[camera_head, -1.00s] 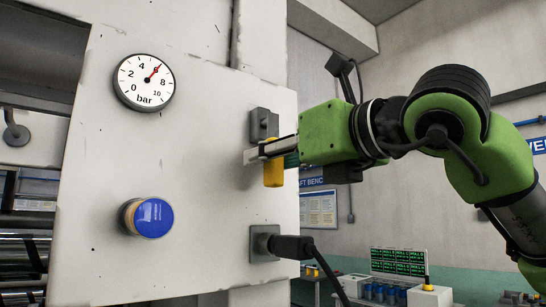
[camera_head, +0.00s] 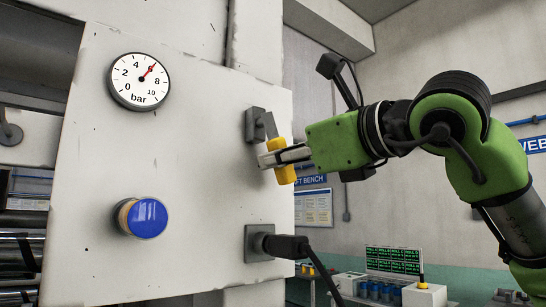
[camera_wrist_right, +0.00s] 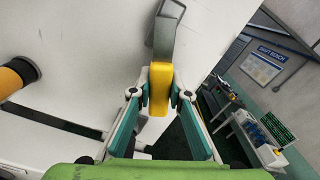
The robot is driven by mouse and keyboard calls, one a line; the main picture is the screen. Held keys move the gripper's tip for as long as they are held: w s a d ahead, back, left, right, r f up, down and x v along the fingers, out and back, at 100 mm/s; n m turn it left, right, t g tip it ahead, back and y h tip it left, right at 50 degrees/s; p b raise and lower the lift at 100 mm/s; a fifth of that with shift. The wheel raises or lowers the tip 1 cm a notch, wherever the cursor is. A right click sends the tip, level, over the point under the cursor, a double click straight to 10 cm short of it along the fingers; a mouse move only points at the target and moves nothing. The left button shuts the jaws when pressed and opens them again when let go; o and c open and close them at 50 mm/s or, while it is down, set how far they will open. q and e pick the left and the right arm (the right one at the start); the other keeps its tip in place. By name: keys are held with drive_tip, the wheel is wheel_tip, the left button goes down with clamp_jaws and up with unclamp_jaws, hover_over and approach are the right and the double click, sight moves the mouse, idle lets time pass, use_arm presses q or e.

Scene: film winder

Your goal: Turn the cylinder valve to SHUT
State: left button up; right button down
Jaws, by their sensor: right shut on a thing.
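The valve lever is a grey arm with a yellow grip (camera_head: 286,174), hinged on a grey block (camera_head: 255,124) at the right side of the white panel. It hangs down, tilted with its lower end to the right. My right gripper (camera_head: 284,157) is shut on the yellow grip from the right. In the right wrist view the yellow grip (camera_wrist_right: 160,88) stands between the two teal-padded fingers, with the grey arm (camera_wrist_right: 167,35) running up from it. No SHUT marking is readable. My left gripper is not in view.
The white panel (camera_head: 190,210) carries a round bar gauge (camera_head: 139,81), its red needle near 6, and a blue-faced round button (camera_head: 147,218). A grey socket with a black plug and cable (camera_head: 286,246) sits below the lever. A bench with a green-text screen (camera_head: 392,260) stands behind.

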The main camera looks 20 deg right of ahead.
drive_tip(key=n, duration=0.1)
drive_tip(key=d+r+n+p, duration=0.1)
drive_tip(key=n, duration=0.1)
drive_tip(key=shift+w+d+r+n+p, duration=0.25)
drive_tip(key=shift+w+d+n+p, duration=0.05)
drive_tip(key=shift+d+p, duration=0.05)
drive_tip(key=shift+w+d+r+n+p, duration=0.1)
drive_tip(key=shift+d+r+n+p, duration=0.25)
drive_tip(key=shift+r+n+p, duration=0.75)
drive_tip(key=shift+w+d+r+n+p, duration=0.15)
drive_tip(key=shift+d+r+n+p, duration=0.2)
drive_tip(key=shift+n+p, duration=1.4)
drive_tip(key=shift+w+d+r+n+p, duration=0.1)
drive_tip(key=shift+d+r+n+p, duration=0.4)
drive_tip(key=shift+n, duration=1.65)
drive_tip(key=shift+a+r, duration=0.2)
drive_tip(key=shift+r, duration=0.1)
drive_tip(key=c, duration=1.9)
unclamp_jaws()
drive_tip(key=shift+s, duration=0.1)
